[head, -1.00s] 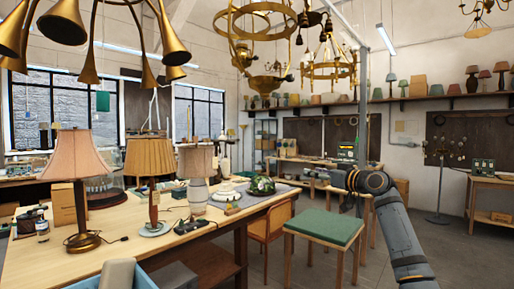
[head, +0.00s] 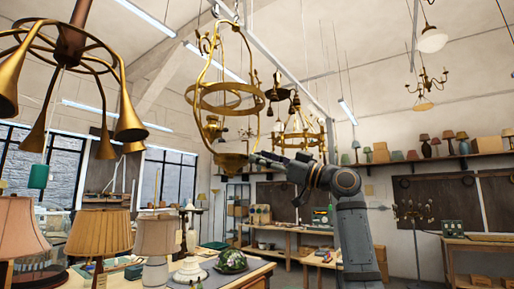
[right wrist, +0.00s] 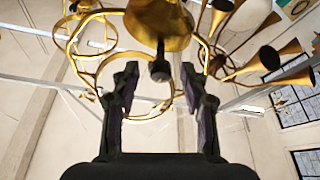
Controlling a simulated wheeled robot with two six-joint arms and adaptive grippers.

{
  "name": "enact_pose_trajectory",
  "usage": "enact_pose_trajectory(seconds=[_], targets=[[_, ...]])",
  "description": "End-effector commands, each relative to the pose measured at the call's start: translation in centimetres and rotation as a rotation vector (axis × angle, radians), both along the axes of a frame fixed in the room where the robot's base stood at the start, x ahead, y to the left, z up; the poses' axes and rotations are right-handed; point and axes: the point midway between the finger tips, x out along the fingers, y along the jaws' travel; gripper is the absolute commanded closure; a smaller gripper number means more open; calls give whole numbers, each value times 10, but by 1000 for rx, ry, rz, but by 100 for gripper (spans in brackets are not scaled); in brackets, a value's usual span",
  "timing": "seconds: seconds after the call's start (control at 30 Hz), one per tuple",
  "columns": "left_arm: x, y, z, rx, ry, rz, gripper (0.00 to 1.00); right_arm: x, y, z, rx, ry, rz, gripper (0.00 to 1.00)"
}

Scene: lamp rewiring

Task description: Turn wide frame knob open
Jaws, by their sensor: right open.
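A brass hanging lamp frame (head: 229,100) with wide rings and a bowl-shaped lower end (head: 231,160) hangs in the middle of the head view. My right gripper (head: 256,158) reaches in from the right beside that lower end. In the right wrist view the right gripper (right wrist: 158,85) is open, its dark fingers apart. A small dark knob (right wrist: 160,69) under a brass bell-shaped part (right wrist: 160,22) shows between the fingers, with space on both sides. I cannot tell how the knob is turned. In the head view the knob is not clear. My left gripper is not in view.
A horn-armed brass chandelier (head: 60,60) hangs at the left; its horns (right wrist: 265,60) show at the right wrist view's right. Other fixtures (head: 300,130) hang behind. Shaded lamps (head: 100,235) and a green glass shade (head: 231,260) stand on the workbench below.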

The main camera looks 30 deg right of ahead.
Motion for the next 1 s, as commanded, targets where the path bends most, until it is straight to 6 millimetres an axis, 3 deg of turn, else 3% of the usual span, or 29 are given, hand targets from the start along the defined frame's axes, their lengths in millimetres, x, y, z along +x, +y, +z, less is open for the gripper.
enact_pose_trajectory(seconds=[0.03,0.2,0.47,0.8,1.0], targets=[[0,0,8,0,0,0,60,6,4,7,2,0,2,55],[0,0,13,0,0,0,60,18,10,9,0,0,0,55],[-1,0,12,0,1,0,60,19,10,8,0,0,-1,55],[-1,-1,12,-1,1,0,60,19,10,8,0,0,-1,100],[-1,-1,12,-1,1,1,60,19,10,8,4,0,-1,100]])
